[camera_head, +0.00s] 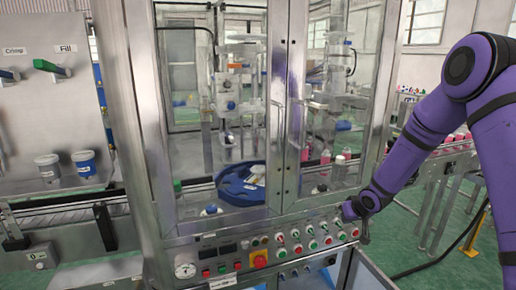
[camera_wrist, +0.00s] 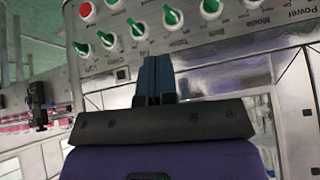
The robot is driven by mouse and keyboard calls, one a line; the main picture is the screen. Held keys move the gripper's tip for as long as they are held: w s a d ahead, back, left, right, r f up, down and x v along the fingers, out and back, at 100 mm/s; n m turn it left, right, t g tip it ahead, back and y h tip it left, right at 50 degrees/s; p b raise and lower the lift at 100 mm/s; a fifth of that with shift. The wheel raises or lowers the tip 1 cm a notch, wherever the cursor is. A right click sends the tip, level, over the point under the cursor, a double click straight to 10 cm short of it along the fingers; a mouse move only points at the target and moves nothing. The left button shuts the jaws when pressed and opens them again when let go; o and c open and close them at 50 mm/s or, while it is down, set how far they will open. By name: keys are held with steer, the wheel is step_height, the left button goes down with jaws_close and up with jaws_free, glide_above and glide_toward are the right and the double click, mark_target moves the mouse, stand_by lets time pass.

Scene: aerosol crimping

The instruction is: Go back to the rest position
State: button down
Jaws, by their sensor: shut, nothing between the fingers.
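My gripper (camera_head: 347,211) is at the right end of the control panel (camera_head: 228,243) on the front of the crimping machine, at the end of my purple arm. In the wrist view my gripper (camera_wrist: 155,70) shows its two dark fingers together, shut and empty. The fingertips are close to the row of green knobs (camera_wrist: 172,17) on the panel. I cannot tell whether they touch the panel. A red button (camera_wrist: 87,10) is at the upper left of the wrist view.
The machine's glass doors (camera_head: 225,100) are closed, with a blue round tray (camera_head: 240,184) inside. A conveyor (camera_head: 60,215) runs along the left. A yellow post (camera_head: 474,235) stands on the green floor at right.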

steer(key=s+d+r+h, duration=0.1)
steer(key=s+r, duration=0.4)
steer(key=r, duration=0.4)
steer(key=s+d+r+m+h, duration=0.1)
steer(key=s+r+h, duration=0.1)
steer(key=s+r, duration=0.5)
steer(key=s+r+h, duration=0.1)
steer(key=s+r, duration=0.3)
steer(key=r, duration=0.6)
steer(key=s+a+r+y, duration=0.1)
steer(key=s+r, duration=0.2)
steer(key=s, duration=1)
steer(key=s+a+r+m+g, duration=0.1)
steer(key=s+r, duration=0.3)
steer(key=s, duration=0.9)
steer(key=shift+s+a+r+y, duration=0.15)
steer(key=shift+s+a+y, duration=0.1)
steer(key=shift+s+y, duration=0.15)
steer(key=shift+w, duration=0.1)
